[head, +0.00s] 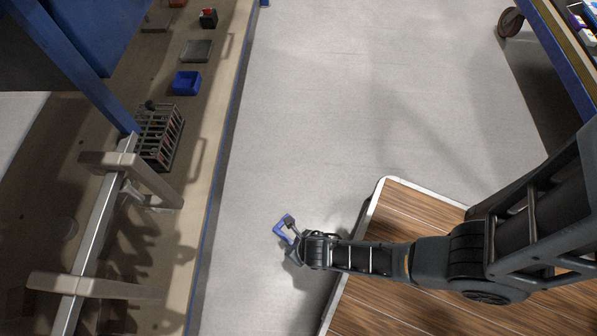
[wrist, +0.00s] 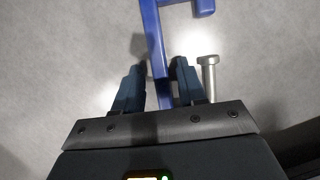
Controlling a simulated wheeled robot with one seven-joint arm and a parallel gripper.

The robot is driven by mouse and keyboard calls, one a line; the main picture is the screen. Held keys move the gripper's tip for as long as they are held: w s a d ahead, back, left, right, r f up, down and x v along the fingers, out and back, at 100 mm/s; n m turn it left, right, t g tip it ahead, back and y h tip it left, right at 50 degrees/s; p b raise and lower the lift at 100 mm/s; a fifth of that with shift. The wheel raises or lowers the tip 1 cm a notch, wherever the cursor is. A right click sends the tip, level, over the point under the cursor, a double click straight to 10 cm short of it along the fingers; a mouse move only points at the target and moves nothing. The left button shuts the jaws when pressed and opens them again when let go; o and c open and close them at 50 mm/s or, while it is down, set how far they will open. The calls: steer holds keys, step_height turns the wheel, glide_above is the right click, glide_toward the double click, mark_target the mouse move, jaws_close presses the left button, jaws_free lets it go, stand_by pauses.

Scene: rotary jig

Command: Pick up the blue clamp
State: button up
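The blue clamp (head: 281,225) is at the end of my arm in the head view, out over the grey floor and apart from the bench. In the wrist view the clamp's blue bar (wrist: 155,45) runs between the two fingers of my gripper (wrist: 158,72). The fingers are closed about the bar, and the clamp is held clear of the bench. The clamp's metal screw (wrist: 210,75) lies just right of the right finger. The lower part of the bar is hidden by the gripper body. My gripper also shows in the head view (head: 294,236).
A long workbench (head: 210,115) runs along the left. On it are a blue bin (head: 187,83), a wire rack (head: 160,135), a grey tray (head: 197,50) and a metal frame (head: 108,205) with clamp-like arms. A blue-edged cart (head: 562,62) stands top right. The floor between is clear.

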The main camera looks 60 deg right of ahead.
jaws_close()
stand_by(0.5)
step_height(320, 180, up, 10)
steer(key=p, duration=0.7)
